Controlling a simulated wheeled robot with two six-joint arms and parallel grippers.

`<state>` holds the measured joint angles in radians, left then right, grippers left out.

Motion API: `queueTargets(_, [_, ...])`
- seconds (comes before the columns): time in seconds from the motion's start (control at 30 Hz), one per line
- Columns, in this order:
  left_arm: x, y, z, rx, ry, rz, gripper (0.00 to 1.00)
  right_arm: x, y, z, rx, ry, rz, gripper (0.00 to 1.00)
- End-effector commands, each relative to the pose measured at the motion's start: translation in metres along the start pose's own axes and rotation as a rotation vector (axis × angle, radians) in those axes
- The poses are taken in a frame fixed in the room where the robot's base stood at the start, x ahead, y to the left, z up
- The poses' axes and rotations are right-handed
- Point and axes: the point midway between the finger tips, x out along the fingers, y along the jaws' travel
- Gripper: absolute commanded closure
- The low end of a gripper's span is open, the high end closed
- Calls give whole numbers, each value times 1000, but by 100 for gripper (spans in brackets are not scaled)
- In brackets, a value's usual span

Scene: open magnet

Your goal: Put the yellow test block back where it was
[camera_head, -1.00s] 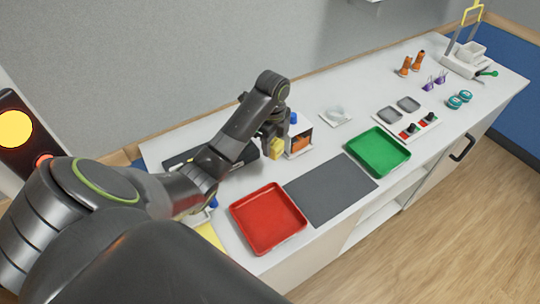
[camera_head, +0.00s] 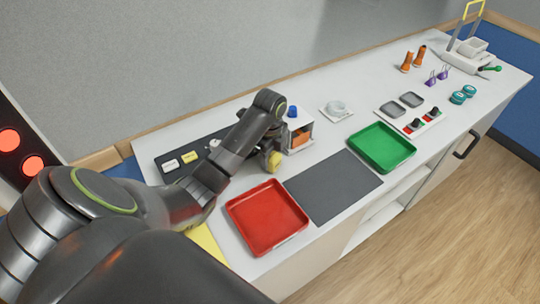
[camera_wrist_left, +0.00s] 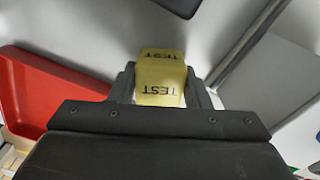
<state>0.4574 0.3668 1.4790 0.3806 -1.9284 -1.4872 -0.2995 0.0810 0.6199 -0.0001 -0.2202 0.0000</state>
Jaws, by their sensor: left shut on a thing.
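The yellow test block (camera_head: 273,160) is held in my left gripper (camera_head: 271,151), just in front of the small white open-sided box (camera_head: 299,136). In the left wrist view the block (camera_wrist_left: 161,82) shows the word TEST on two faces. It sits between the two dark fingers of my left gripper (camera_wrist_left: 166,88), which are shut on it. In the head view the fingers are partly hidden, and I cannot tell how high the block is above the table. My right gripper is not in view.
A dark strip (camera_head: 205,145) with a white and a yellow pad lies behind my arm. A red tray (camera_head: 267,218), a grey mat (camera_head: 331,186) and a green tray (camera_head: 381,147) lie along the front. A white dish (camera_head: 337,108) stands behind the mat.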

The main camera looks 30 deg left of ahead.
Motion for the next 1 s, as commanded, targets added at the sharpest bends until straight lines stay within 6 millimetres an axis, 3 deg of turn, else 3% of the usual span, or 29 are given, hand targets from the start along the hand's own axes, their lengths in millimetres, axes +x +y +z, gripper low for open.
queueTargets(0.17, [3,0,0,0,0,0,82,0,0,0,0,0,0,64])
queueTargets(0.2, [3,0,0,0,0,0,53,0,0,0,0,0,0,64])
queueTargets(0.33, [3,0,0,0,0,0,36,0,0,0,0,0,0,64])
queueTargets(0.77, [-2,0,0,0,0,-2,35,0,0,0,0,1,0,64])
queueTargets(1.0, [-36,-1,0,1,-2,-5,35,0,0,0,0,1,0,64])
